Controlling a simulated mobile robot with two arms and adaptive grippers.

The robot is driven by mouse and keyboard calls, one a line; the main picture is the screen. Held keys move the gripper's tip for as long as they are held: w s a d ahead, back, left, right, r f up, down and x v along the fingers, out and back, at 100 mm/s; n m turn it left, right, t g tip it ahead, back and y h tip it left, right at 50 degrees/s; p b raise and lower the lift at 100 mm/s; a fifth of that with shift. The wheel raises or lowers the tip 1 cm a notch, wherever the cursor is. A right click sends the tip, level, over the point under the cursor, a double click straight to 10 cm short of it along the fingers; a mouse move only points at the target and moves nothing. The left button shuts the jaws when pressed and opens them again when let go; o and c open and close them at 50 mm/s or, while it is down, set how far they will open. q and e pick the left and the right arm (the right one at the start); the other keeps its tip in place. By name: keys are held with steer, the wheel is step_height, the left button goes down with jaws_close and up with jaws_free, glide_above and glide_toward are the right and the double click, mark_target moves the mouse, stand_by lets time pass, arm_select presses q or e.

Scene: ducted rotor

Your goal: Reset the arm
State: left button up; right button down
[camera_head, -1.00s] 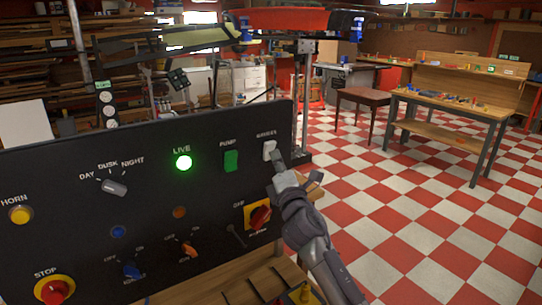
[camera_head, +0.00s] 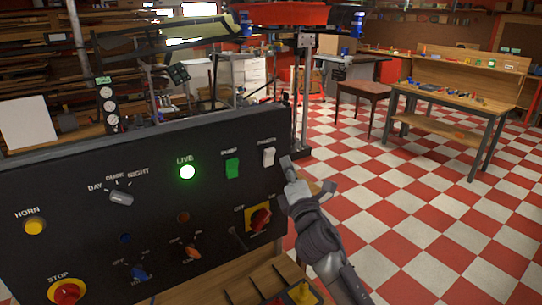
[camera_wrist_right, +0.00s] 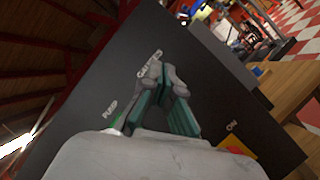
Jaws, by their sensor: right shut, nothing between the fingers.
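My right gripper (camera_head: 288,163) is shut and empty. In the head view it is just right of the black control panel's upper right edge, close to a white rocker switch (camera_head: 268,157). A small gap shows between the fingertips and that switch. In the right wrist view the gripper's fingers (camera_wrist_right: 168,80) are together in front of the dark panel (camera_wrist_right: 95,60), and they hide the white switch. My left gripper is not in view.
The control panel (camera_head: 75,182) carries a lit green lamp (camera_head: 187,172), a green switch (camera_head: 232,169), a red stop button (camera_head: 67,292) and several knobs. A workbench (camera_head: 455,100) and a brown table (camera_head: 364,90) stand behind. The checkered floor at right is clear.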

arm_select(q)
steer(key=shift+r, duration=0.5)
arm_select(e)
steer(key=shift+s+d+r, duration=0.15)
steer(key=shift+s+d, duration=0.1)
steer(key=shift+s, duration=0.15)
